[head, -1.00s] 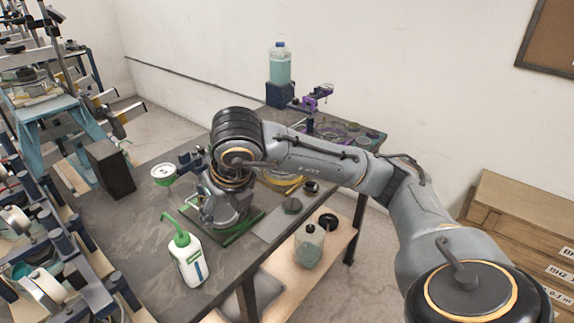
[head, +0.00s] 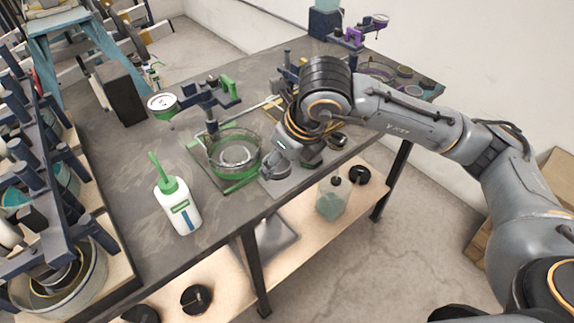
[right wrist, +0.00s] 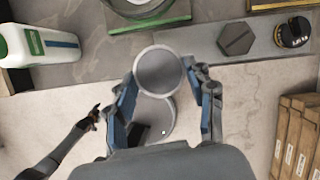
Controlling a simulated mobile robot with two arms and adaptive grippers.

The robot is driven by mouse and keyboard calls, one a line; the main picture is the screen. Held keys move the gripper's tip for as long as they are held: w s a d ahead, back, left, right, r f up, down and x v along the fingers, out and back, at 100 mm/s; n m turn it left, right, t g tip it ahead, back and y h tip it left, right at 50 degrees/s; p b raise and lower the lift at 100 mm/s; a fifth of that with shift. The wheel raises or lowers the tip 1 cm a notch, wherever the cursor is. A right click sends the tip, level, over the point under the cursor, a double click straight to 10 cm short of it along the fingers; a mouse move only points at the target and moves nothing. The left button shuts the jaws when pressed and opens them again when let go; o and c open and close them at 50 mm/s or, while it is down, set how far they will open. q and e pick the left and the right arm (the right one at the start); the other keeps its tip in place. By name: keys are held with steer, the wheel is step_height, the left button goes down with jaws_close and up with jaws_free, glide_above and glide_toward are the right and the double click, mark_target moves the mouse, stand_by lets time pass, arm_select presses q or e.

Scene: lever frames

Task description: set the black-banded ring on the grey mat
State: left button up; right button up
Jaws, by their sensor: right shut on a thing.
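My right gripper (right wrist: 168,95) is shut on a grey round thing with a pale rim (right wrist: 158,72). No black band can be made out on it. It is in front of the grey mat (right wrist: 203,42), near the table's front edge. The grey mat carries a dark hexagonal piece (right wrist: 236,39) and a black round thing with a yellow band (right wrist: 293,32). In the head view my right gripper (head: 277,172) is partly hidden by its wrist. A dark claw-like end (right wrist: 95,115), possibly my left gripper, shows at the wrist view's left; its jaw state is unclear.
A glass dish (head: 252,151) stands on a green-edged plate left of my right gripper. A white bottle with a green spout (head: 180,205) is nearer the front. A clamp with a green grip (head: 228,88) stands behind. A jar (head: 332,198) is on the lower shelf.

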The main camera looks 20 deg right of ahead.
glide_above(284, 182)
steer(key=f, duration=0.4)
steer(key=shift+s+a+f+p, duration=0.1)
steer(key=shift+s+a+p, duration=0.1)
steer(key=shift+s+p, duration=0.15)
steer(key=f, duration=0.1)
steer(key=f+p, duration=0.1)
steer(key=f, duration=0.1)
steer(key=shift+w+d+p, duration=0.25)
steer(key=shift+w+p, duration=0.05)
steer(key=shift+w, duration=0.05)
steer(key=shift+f, duration=0.55)
steer(key=shift+f+b, duration=0.2)
steer(key=shift+b, duration=0.1)
steer(key=o, duration=1.3)
steer(key=shift+r, duration=0.1)
arm_select(q)
steer(key=shift+w+d+r, duration=0.85)
steer(key=shift+w+r, duration=0.05)
steer(key=shift+r, duration=0.25)
arm_select(e)
steer(key=shift+r+p, duration=0.15)
steer(key=shift+p, duration=0.15)
arm_select(q)
steer(key=shift+w+f+b, duration=0.15)
steer(key=shift+f+b, duration=0.5)
steer(key=shift+b, duration=0.25)
arm_select(e)
steer(key=v, duration=1.2)
